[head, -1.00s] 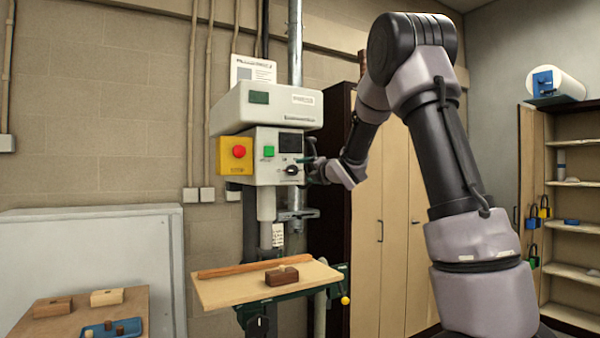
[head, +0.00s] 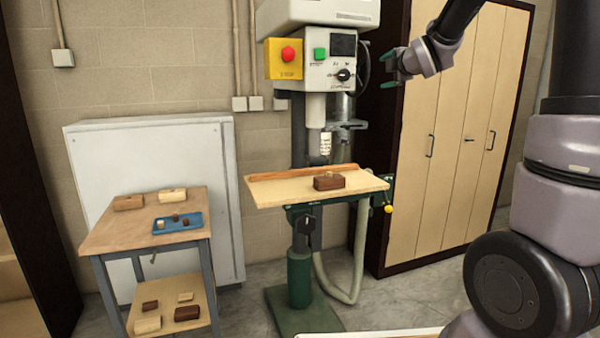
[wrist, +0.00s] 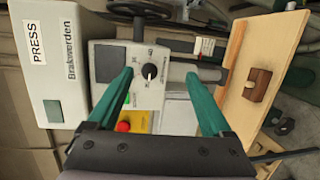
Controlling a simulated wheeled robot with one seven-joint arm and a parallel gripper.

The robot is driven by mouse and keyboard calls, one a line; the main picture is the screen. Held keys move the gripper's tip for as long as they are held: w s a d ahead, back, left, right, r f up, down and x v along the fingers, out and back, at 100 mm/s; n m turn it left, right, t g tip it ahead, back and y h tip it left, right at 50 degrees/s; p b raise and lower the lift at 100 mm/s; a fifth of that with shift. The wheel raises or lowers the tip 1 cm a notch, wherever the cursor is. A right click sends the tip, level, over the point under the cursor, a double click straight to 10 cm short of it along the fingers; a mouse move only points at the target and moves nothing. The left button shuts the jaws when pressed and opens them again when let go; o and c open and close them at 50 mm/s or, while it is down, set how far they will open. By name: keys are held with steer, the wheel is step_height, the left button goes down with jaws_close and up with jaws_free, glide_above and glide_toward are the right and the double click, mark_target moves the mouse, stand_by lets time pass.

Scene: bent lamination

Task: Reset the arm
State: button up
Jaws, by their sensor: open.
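My gripper (head: 388,70) is open and empty in the air, to the right of the drill press control panel (head: 330,62) in the head view. In the wrist view its two green fingers (wrist: 160,90) are spread apart, with the panel and its black knob seen between them. The press table (head: 270,195) carries a dark brown wooden block (head: 328,181) with a small light piece on top. The block also shows at the right in the wrist view (wrist: 257,85), apart from the fingers.
A side table (head: 110,233) at the left holds wooden blocks and a blue tray (head: 166,227), with more blocks on its lower shelf. A tall cabinet (head: 460,150) stands behind my arm at the right. A white panel-like cabinet (head: 100,150) stands against the wall.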

steer(key=s+d+m+g+h, duration=0.2)
steer(key=s+d+m, duration=0.1)
steer(key=s+m, duration=0.65)
steer(key=s+a+f+m+g, duration=0.2)
steer(key=s+m, duration=0.3)
steer(key=s, duration=0.4)
steer(key=s+a+f+m+g+y, duration=0.1)
steer(key=s+f+m, duration=0.3)
steer(key=s, duration=0.5)
steer(key=s+a+f+m+g+y, duration=0.1)
steer(key=s+a+f+m+g, duration=0.2)
steer(key=s, duration=0.6)
steer(key=f+m+g, duration=0.1)
steer(key=m, duration=0.1)
steer(key=shift+m, duration=0.35)
